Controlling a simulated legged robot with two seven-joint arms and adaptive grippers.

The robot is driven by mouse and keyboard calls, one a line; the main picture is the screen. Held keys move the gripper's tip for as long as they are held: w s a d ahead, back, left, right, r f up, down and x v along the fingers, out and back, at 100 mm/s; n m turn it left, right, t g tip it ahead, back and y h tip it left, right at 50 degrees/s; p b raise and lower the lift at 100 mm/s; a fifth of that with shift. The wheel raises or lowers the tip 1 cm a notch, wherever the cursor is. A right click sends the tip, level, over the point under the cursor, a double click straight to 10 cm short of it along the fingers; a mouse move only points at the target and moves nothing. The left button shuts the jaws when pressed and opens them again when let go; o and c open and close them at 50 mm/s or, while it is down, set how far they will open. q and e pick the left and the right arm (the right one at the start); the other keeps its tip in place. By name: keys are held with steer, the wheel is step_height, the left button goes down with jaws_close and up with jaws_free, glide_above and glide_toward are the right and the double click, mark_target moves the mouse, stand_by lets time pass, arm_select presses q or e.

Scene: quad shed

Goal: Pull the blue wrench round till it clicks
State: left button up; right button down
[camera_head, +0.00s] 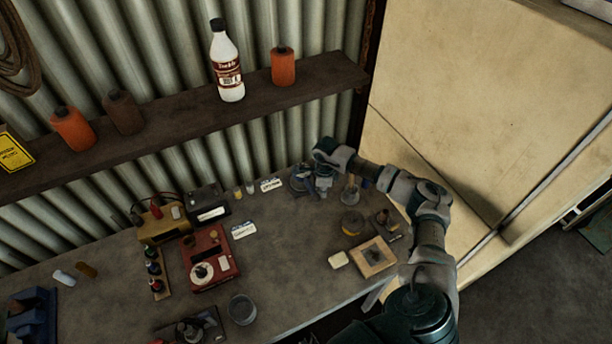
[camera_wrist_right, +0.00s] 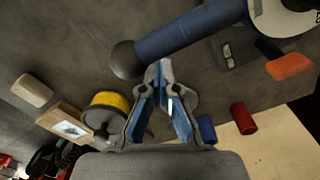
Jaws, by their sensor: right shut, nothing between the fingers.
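A thick blue handle (camera_wrist_right: 190,32) with a dark round knob at its lower end crosses the top of the right wrist view; it looks like the blue wrench. Its upper right end meets a pale ring, cut off by the frame. My right gripper (camera_wrist_right: 162,68) is shut and empty, its tips just below the handle beside the knob; I cannot tell whether they touch it. In the head view my right gripper (camera_head: 323,184) points down at the back of the bench, by a blue-grey fixture (camera_head: 299,179) that it partly hides. My left gripper is not in view.
A yellow-banded round can (camera_head: 352,224), a wooden framed block (camera_head: 375,257) and a pale block (camera_head: 338,260) lie near my right arm. A red box (camera_head: 208,256) stands further left. A shelf (camera_head: 180,125) runs above the bench; a tan panel (camera_head: 470,90) stands right.

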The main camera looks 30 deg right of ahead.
steer(key=shift+a, duration=0.35)
steer(key=shift+w+a, duration=0.1)
steer(key=shift+a, duration=0.9)
stand_by(0.7)
